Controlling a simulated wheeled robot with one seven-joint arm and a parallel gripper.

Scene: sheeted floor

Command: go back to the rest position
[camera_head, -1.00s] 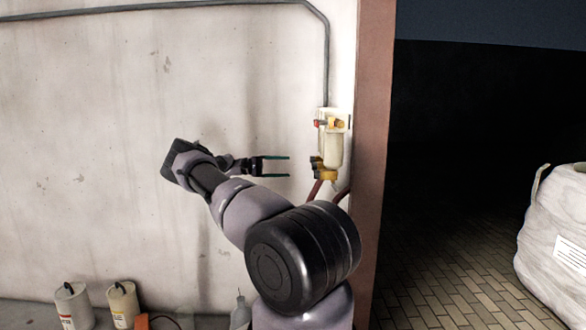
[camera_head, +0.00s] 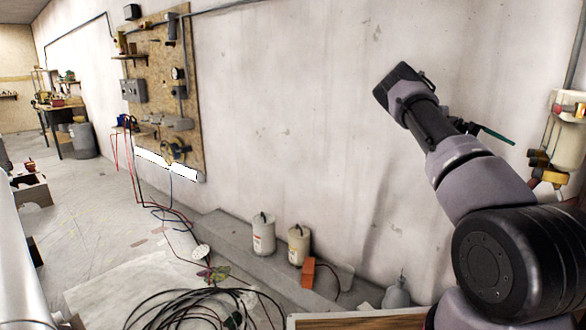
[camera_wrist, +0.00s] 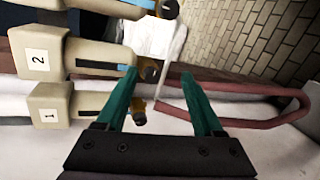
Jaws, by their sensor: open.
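My gripper (camera_wrist: 158,76) is open, with two green fingers spread apart and nothing held between them. In the head view my arm reaches up at the right, and a green finger (camera_head: 496,134) shows partly behind the wrist links, pointing right toward a wall unit. That unit (camera_head: 567,118) is pale, with red and yellow-orange fittings, and is cut by the right edge. In the wrist view, beige blocks labelled 2 (camera_wrist: 38,58) and 1 (camera_wrist: 48,115) lie to the left of the fingers. The left fingertip appears close to them; contact cannot be told.
A dark red hose (camera_wrist: 270,124) loops beyond the right finger. Two pale canisters (camera_head: 263,235) and an orange box (camera_head: 308,273) stand along the wall's foot. Black cable (camera_head: 190,305) coils on the floor.

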